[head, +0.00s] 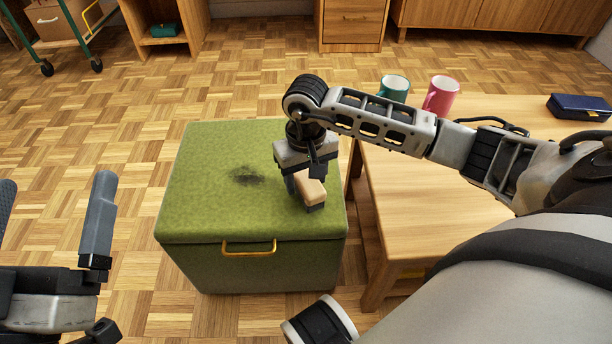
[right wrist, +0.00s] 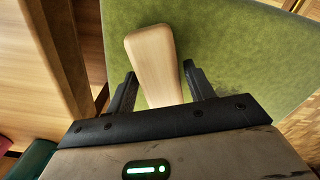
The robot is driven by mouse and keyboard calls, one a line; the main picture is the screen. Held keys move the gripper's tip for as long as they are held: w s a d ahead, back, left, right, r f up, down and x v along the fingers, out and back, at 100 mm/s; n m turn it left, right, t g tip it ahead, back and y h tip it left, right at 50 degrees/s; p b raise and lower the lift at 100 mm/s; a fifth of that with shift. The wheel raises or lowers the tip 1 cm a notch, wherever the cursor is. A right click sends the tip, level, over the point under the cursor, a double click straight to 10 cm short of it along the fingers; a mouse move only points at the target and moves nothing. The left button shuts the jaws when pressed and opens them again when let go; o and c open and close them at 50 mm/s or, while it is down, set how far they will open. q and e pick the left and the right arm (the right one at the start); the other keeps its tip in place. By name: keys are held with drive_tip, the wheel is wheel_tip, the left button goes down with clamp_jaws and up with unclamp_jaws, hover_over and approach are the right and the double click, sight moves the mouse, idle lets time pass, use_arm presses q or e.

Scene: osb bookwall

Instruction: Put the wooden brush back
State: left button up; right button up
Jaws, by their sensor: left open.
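The wooden brush (head: 312,189) has a pale wooden body and a dark underside. It is at the right front part of the green storage box's lid (head: 215,215); I cannot tell whether it touches the lid. My right gripper (head: 305,190) points down with its fingers on both sides of the brush, shut on it. In the right wrist view the brush's pale wood (right wrist: 152,60) sticks out beyond the two dark fingers (right wrist: 158,85). A dark smudge (head: 248,178) marks the lid left of the brush. My left gripper (head: 95,275) is open and empty at the lower left.
A wooden table (head: 420,200) stands right of the box, with a green mug (head: 394,88), a pink mug (head: 441,95) and a dark blue case (head: 580,107). Wooden cabinets and a green trolley (head: 70,25) line the back. The parquet floor left of the box is clear.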

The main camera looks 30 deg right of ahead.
sight(306, 176)
drive_tip(key=shift+o, duration=0.3)
drive_tip(key=shift+r, duration=0.1)
drive_tip(key=shift+r+p, duration=0.35)
wheel_tip(306, 176, up, 7)
drive_tip(key=p, duration=0.3)
use_arm(q)
wheel_tip(306, 176, down, 7)
drive_tip(key=s+n+g+y+p, duration=0.1)
drive_tip(key=s+n+g+y, duration=0.1)
drive_tip(key=n+g, duration=0.2)
drive_tip(key=shift+s+d+r, duration=0.2)
drive_tip(key=shift+d, duration=0.15)
use_arm(e)
wheel_tip(306, 176, up, 4)
drive_tip(key=shift+r, duration=0.25)
